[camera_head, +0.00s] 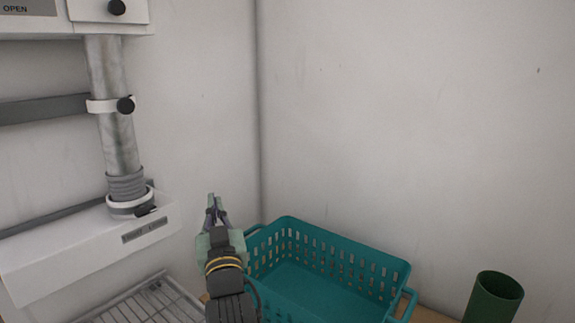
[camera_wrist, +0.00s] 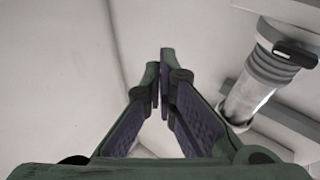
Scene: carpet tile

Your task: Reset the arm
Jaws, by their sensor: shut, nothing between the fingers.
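My gripper (camera_head: 212,202) is at the lower middle of the head view, at the left edge of the teal basket, with its fingers pointing up and away toward the wall corner. In the wrist view my gripper (camera_wrist: 163,75) has its fingertips drawn together with nothing between them. My arm comes up from the bottom edge of the head view and hides part of the basket's left side.
A teal basket (camera_head: 340,239), seemingly empty, stands right of my gripper. A dark green cylinder (camera_head: 494,296) is at lower right. A metal pipe (camera_head: 112,140), a white ledge (camera_head: 90,255) and a wire rack (camera_head: 145,303) are at left. White walls meet behind.

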